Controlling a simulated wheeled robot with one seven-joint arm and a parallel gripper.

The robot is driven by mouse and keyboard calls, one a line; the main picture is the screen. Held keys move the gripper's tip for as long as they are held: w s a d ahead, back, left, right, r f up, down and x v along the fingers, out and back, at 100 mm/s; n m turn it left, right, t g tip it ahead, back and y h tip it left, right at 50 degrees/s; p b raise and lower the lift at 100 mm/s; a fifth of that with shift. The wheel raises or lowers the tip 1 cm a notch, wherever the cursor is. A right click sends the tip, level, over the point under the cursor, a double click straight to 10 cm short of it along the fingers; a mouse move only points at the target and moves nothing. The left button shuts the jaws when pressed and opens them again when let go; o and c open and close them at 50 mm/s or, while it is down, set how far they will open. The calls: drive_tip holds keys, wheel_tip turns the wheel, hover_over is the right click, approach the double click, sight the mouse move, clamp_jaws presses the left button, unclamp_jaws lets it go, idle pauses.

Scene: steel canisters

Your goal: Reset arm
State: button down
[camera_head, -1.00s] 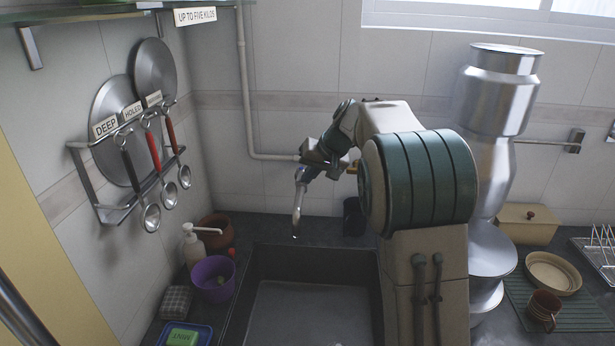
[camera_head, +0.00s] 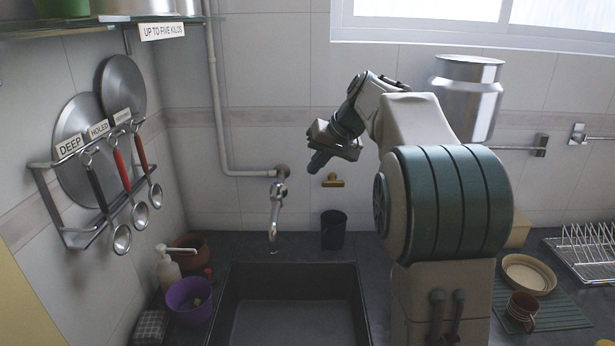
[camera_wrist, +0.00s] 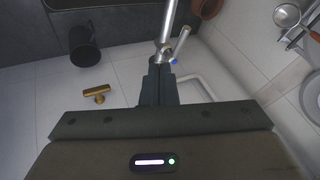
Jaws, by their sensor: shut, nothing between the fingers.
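My gripper (camera_head: 318,163) is shut and empty. It hangs in the air in front of the tiled back wall, up and right of the tap, pointing down and left. In the wrist view my gripper (camera_wrist: 158,78) shows as two dark fingers held together, with the tap behind them. My arm is bent, its large elbow on the right side of the head view. A steel canister (camera_head: 468,95) stands behind the arm on the right. The arm hides what is below it.
The tap (camera_head: 276,205) stands over the dark sink (camera_head: 228,305). A black cup (camera_head: 333,232) is behind the sink. A purple pot (camera_head: 188,300) and soap dispenser (camera_head: 168,270) are left. A ladle rack (camera_head: 75,235) hangs on the left wall. Bowl (camera_head: 528,274) and mug (camera_head: 521,308) are right.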

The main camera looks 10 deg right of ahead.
drive_tip(key=s+f+h, duration=0.1)
drive_tip(key=s+f, duration=0.4)
drive_tip(key=s, duration=0.6)
drive_tip(key=s+f+g+h, duration=0.1)
drive_tip(key=s+f, duration=0.4)
drive_tip(key=s, duration=0.6)
drive_tip(key=s+f+h, duration=0.2)
drive_tip(key=s+f, duration=0.3)
drive_tip(key=s, duration=0.6)
drive_tip(key=shift+s+a+g+h, duration=0.15)
drive_tip(key=shift+s+g+h, duration=0.15)
drive_tip(key=shift+g+h, duration=0.1)
drive_tip(key=shift+f, duration=0.1)
